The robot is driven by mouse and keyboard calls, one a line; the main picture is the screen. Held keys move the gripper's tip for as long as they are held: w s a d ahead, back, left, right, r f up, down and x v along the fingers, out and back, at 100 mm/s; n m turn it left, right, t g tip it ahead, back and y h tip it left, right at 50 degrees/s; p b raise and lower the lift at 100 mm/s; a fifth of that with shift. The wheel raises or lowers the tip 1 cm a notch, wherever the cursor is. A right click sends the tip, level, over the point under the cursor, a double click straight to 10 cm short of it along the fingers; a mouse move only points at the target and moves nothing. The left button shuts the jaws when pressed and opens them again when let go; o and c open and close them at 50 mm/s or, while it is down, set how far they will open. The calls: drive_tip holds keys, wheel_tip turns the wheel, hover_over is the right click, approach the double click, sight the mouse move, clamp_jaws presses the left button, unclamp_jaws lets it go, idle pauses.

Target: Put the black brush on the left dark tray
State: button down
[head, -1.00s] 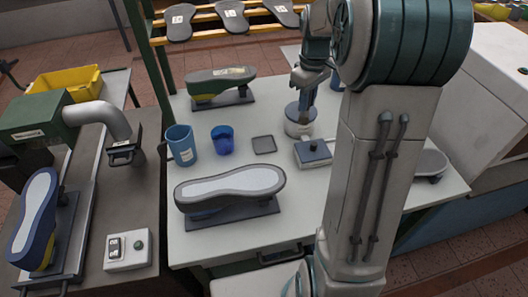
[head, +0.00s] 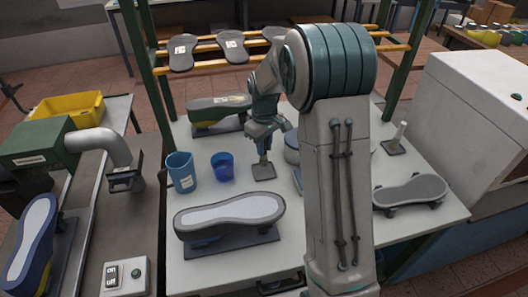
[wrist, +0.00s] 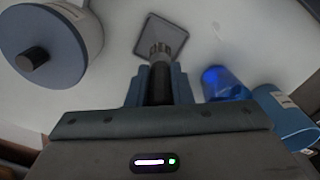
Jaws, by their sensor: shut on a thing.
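My gripper (head: 263,139) is shut on the black brush and holds it upright, bristle end down. The brush (wrist: 160,73) has a dark handle and grey bristles in the wrist view; its lower end (head: 263,158) shows below my fingers in the head view. The left dark tray (head: 264,172) is a small flat square on the white table, directly beneath the brush. It also shows in the wrist view (wrist: 150,39), partly covered by the brush tip. I cannot tell whether the bristles touch the tray.
A blue cup (head: 222,166) and a blue jug (head: 181,173) stand left of the tray. A grey lidded pot (wrist: 75,22) is close by on the other side. Another dark tray (head: 394,148) holds a white upright item at right.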

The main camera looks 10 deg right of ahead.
drive_tip(key=shift+f+p, duration=0.3)
drive_tip(key=shift+f, duration=1.45)
drive_tip(key=shift+f, duration=0.15)
drive_tip(key=c, duration=1.3)
unclamp_jaws()
